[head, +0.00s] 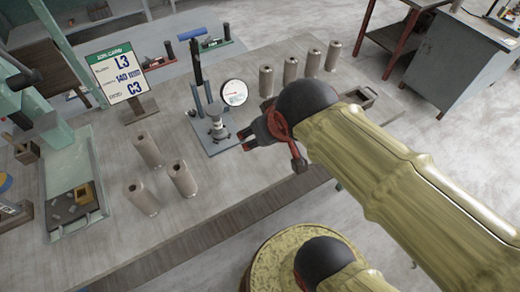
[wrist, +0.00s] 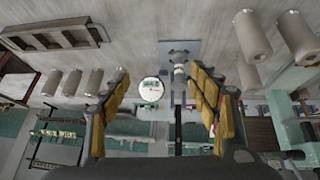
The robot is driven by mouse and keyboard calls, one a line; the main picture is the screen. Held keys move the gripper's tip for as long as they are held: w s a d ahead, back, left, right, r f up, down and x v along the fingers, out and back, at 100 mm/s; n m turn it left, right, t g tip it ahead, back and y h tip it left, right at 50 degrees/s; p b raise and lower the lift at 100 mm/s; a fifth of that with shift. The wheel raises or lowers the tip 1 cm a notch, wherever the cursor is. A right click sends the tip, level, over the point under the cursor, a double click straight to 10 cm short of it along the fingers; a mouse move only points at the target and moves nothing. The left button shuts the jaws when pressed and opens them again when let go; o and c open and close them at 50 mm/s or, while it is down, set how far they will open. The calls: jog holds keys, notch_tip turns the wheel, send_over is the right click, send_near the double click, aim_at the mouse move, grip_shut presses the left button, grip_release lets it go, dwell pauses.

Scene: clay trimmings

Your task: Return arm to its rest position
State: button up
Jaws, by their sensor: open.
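My gripper (head: 245,139) is in the middle of the head view, above the grey worktable (head: 230,180), just right of a hand-lever tester with a round white dial (head: 234,92). Its jaws are open and empty. In the wrist view, the two fingers with yellow pads stand wide apart, with nothing gripped between them (wrist: 160,100). The tester's dial (wrist: 151,90) shows beyond them. My sleeved arm reaches in from the lower right and hides part of the table's right end.
Three clay-coloured cylinders (head: 182,178) stand front left; several more (head: 290,72) stand in a row at the back. A card sign (head: 120,75) reads L3, 140, C3. A shallow tray (head: 55,232) is at left, a small open box (head: 362,98) beyond my arm. A yellowish drum (head: 262,262) is below.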

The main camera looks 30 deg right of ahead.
jog(key=shift+g+y, duration=0.5)
jog(key=shift+y, duration=0.1)
jog(key=s+a, duration=0.1)
jog(key=s, duration=0.1)
jog(key=s+a+f, duration=0.1)
jog(key=s+a, duration=0.1)
jog(key=shift+a, duration=0.15)
